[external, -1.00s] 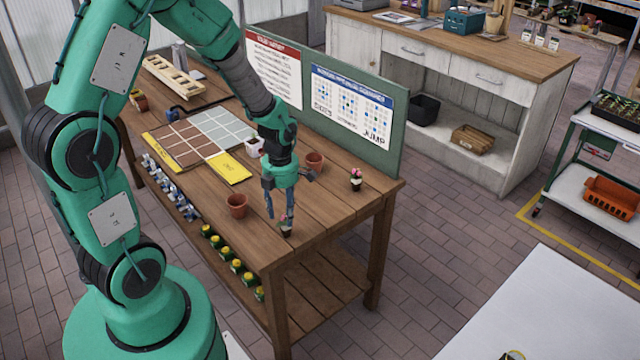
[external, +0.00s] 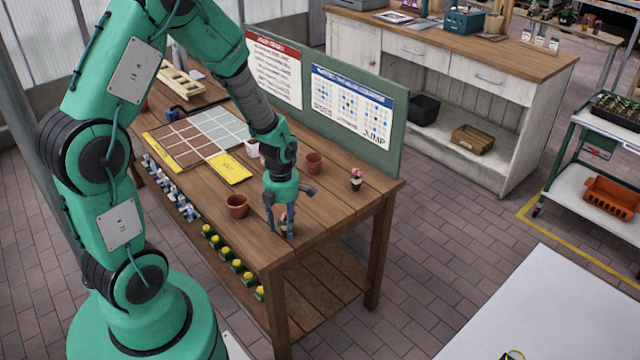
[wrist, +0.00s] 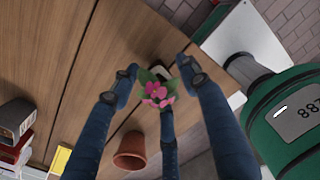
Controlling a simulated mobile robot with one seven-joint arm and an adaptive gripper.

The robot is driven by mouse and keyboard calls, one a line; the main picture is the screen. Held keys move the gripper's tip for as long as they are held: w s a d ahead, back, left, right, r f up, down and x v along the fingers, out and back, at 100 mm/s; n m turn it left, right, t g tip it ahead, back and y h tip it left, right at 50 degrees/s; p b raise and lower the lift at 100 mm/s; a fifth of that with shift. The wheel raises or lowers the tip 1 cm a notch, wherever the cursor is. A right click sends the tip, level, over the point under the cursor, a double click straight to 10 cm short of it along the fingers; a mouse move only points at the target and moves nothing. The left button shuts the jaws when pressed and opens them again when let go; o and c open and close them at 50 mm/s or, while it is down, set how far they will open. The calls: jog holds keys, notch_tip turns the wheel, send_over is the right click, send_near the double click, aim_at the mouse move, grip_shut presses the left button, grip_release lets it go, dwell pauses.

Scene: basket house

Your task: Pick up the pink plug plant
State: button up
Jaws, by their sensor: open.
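A pink-flowered plug plant with green leaves stands near the table's front corner in the external view (external: 284,220). In the wrist view its pink blooms (wrist: 158,93) lie between my spread fingers. My gripper (external: 280,224) points down over this plant, with its blue fingers around it. They are apart in the wrist view (wrist: 157,90), so the gripper is open. The fingers partly hide the plant and its base in the external view. A second pink-flowered plant (external: 356,180) stands farther right on the table, clear of my gripper.
A tray grid with yellow panels (external: 200,140) lies farther back on the wooden table (external: 335,205). A green board with posters (external: 349,105) borders the far side.

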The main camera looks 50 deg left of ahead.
dwell(0.3)
jog(key=c, duration=0.9)
jog(key=shift+o, duration=0.2)
jog(key=shift+r, duration=0.1)
jog(key=shift+o, duration=0.2)
jog(key=shift+r+p, duration=0.35)
jog(key=shift+r, duration=0.45)
notch_tip(320, 180, up, 2)
jog(key=shift+r+p, duration=0.2)
jog(key=shift+p, duration=0.25)
jog(key=s+d+p, duration=0.1)
jog(key=s, duration=0.7)
jog(key=s+d+p, duration=0.1)
jog(key=s+d, duration=0.1)
jog(key=s, duration=0.5)
jog(key=shift+s+d+r, duration=0.3)
jog(key=shift+s+r, duration=0.05)
jog(key=shift+r, duration=0.05)
